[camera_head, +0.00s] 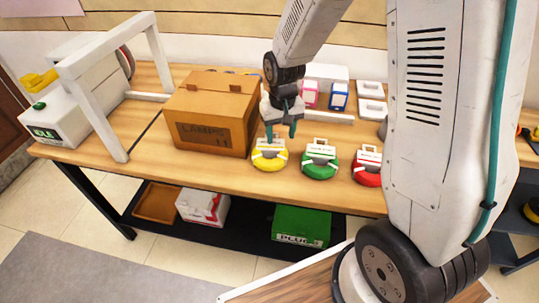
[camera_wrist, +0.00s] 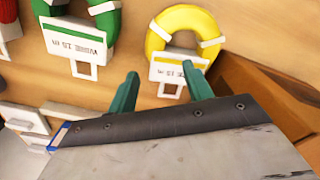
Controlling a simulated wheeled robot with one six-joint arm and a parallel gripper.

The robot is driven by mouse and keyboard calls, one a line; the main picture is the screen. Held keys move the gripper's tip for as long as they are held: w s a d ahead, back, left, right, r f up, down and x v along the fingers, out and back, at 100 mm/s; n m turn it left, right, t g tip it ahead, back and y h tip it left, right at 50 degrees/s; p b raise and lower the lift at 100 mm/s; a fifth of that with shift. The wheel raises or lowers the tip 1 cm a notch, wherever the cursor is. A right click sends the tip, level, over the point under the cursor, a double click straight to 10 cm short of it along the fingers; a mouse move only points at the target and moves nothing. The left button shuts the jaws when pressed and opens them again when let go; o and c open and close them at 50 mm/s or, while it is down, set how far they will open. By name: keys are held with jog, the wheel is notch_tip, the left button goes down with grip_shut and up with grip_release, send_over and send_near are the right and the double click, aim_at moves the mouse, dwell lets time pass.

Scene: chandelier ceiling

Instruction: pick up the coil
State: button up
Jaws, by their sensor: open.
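Three coils with white tags lie in a row on the wooden table: a yellow coil (camera_head: 269,160), a green coil (camera_head: 320,165) and a red coil (camera_head: 367,172), the last partly hidden by my arm. My gripper (camera_head: 281,133) is open and empty, just behind and above the yellow coil. In the wrist view, the yellow coil (camera_wrist: 184,30) is ahead of the open green fingers (camera_wrist: 162,90), its tag close to the right fingertip. The green coil (camera_wrist: 84,20) shows at upper left, and the red coil (camera_wrist: 8,20) is cut off at the left edge.
A cardboard box (camera_head: 212,112) marked LAMPS stands close left of my gripper. Small pink and blue boxes (camera_head: 325,95) and white trays (camera_head: 371,98) stand behind the coils. A white frame machine (camera_head: 92,100) is at far left. A shelf below holds a green box (camera_head: 301,226).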

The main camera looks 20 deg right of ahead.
aim_at(281, 148)
jog(key=f, duration=0.6)
jog(key=shift+s+d+f, duration=0.1)
jog(key=shift+s+f, duration=0.05)
jog(key=shift+s, duration=0.05)
grip_shut()
